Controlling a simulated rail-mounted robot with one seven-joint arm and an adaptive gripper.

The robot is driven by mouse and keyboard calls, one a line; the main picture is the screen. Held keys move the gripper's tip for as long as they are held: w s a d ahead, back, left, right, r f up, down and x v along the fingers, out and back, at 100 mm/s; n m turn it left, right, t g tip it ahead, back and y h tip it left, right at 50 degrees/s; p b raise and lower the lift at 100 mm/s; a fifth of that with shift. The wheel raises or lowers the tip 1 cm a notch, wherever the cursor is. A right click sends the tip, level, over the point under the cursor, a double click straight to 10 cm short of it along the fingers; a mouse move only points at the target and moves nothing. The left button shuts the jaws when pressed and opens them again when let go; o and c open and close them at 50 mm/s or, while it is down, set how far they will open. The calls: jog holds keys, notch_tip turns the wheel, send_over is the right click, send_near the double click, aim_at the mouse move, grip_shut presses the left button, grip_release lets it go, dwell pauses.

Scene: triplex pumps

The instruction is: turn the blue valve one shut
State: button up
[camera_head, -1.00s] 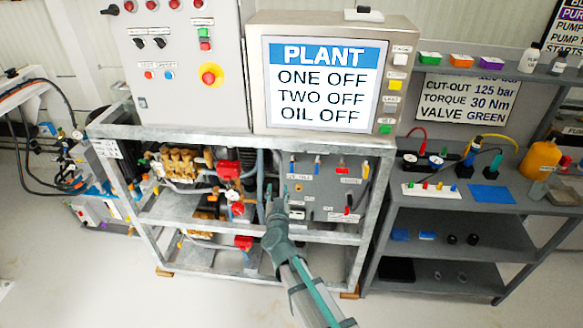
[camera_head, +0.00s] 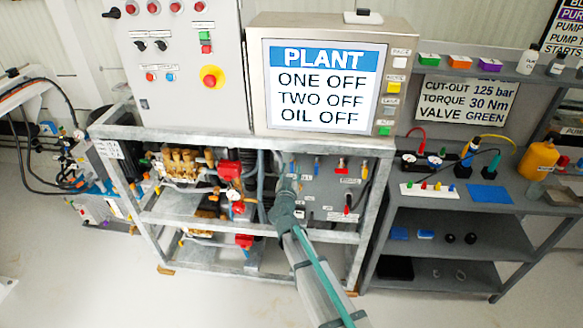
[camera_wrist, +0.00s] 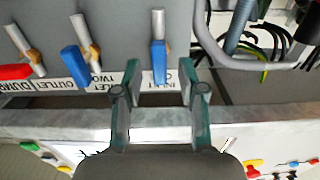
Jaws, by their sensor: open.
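In the wrist view, a blue valve handle (camera_wrist: 158,64) on a metal stem shows between the fingertips of my gripper (camera_wrist: 160,76). The fingers are apart, with a gap on both sides of the handle. I cannot tell how far in depth the handle reaches between them. The upside-down label (camera_wrist: 160,80) beside it is partly covered and reads as inlet, its second word mostly hidden. A second blue handle (camera_wrist: 75,66) stands to the left, by a label ending in "TWO". In the head view, my gripper (camera_head: 286,184) is at the valve panel's upper left, by a blue handle (camera_head: 293,167).
A red handle (camera_wrist: 16,71) is at the far left in the wrist view. A grey frame rail (camera_wrist: 60,123) runs under my fingers. A bent grey pipe (camera_wrist: 230,45) and cables are to the right. In the head view, the plant screen (camera_head: 322,84) reads ONE OFF, TWO OFF, OIL OFF.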

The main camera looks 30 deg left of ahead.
jog(key=shift+w+a, duration=0.25)
jog(key=shift+w, duration=0.4)
grip_shut()
